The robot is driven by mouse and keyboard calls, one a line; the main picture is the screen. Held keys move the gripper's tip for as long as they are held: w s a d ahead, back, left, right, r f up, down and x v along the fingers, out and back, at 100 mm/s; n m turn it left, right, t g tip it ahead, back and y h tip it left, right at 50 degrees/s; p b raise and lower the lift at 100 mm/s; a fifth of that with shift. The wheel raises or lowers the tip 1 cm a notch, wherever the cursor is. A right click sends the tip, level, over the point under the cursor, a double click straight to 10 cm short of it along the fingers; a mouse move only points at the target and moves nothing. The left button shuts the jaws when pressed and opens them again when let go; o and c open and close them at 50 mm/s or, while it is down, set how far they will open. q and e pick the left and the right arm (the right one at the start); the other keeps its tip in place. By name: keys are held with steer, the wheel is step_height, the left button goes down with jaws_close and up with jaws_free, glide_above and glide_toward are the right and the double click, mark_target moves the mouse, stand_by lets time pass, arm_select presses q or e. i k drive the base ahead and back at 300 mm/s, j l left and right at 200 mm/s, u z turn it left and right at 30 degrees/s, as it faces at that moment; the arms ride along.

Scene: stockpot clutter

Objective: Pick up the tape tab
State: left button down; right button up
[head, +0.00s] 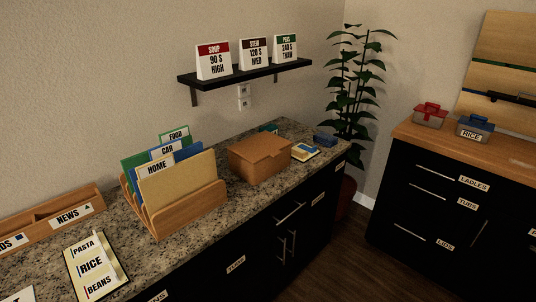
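I cannot make out a tape tab for certain in the head view. A brown box (261,160) with a flap-like top stands on the granite counter (215,222). A small blue and yellow flat item (305,151) lies on the counter just right of the box, and a small dark blue item (325,140) sits beyond it. Part of a green item (269,128) shows behind the box. Neither of my grippers is in view.
A wooden file holder (188,211) with labelled folders stands left of the box. A wooden tray (47,222) labelled NEWS and a list card (92,266) are at the left. A shelf (245,74) holds cards above. A wood-topped cabinet (480,153) with two lidded containers stands right, past a plant (352,85).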

mark_target(313, 150)
steer(key=i+l+u, duration=0.25)
steer(key=i+l, duration=0.2)
steer(key=i+l+u, duration=0.15)
steer(key=l, duration=0.25)
steer(key=i+l+u, duration=0.1)
steer(key=i+l, duration=0.15)
steer(key=i+l+u, duration=0.15)
steer(key=l, duration=0.25)
steer(key=i+l+u, duration=0.15)
steer(key=l, duration=0.2)
steer(key=i+l+u, duration=0.1)
steer(key=l, duration=0.3)
steer(key=i, duration=0.05)
